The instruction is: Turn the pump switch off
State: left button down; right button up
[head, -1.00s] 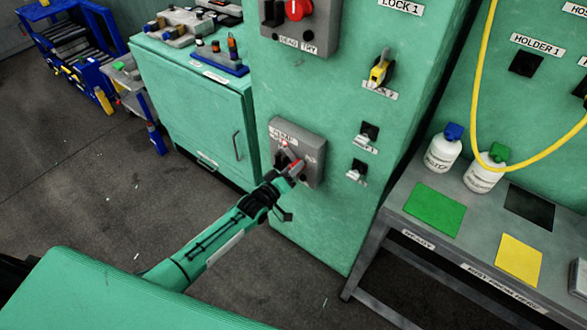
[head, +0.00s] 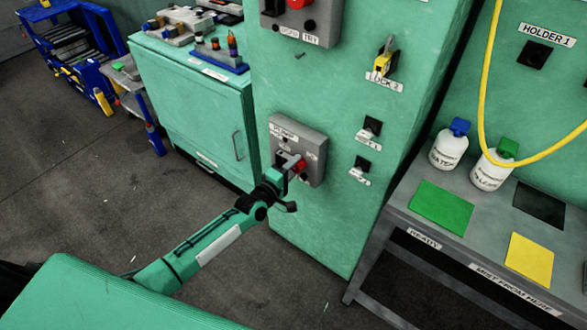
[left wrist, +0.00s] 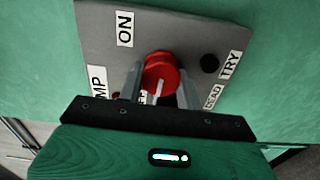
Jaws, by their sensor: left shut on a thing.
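The pump switch is a red round knob (head: 299,166) on a grey panel (head: 314,147) labelled PUMP, low on the green cabinet. In the left wrist view the red knob (left wrist: 160,72) sits between the two fingers of my left gripper (left wrist: 157,82), which is shut on it. A white mark on the knob points toward the bottom of that view, near a small label partly hidden by a finger. The ON label (left wrist: 125,29) is at the upper left of the knob. In the head view the left gripper (head: 292,170) reaches the panel from the left. My right gripper is not in view.
A second grey panel (head: 303,22) is above on the cabinet, with a yellow lock (head: 382,65) to its right. A bench (head: 400,222) with two white bottles stands at right. A green side cabinet (head: 200,110) is at left.

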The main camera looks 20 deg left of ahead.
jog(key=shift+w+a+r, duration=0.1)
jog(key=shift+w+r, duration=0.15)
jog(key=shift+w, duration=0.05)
pick_arm(q)
jog(key=c, duration=0.9)
grip_release()
jog(key=shift+c, duration=0.2)
jog(key=v, duration=1.4)
jog(key=shift+b, duration=0.3)
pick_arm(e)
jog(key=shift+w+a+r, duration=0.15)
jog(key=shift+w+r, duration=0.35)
pick_arm(q)
jog(key=shift+w, duration=0.1)
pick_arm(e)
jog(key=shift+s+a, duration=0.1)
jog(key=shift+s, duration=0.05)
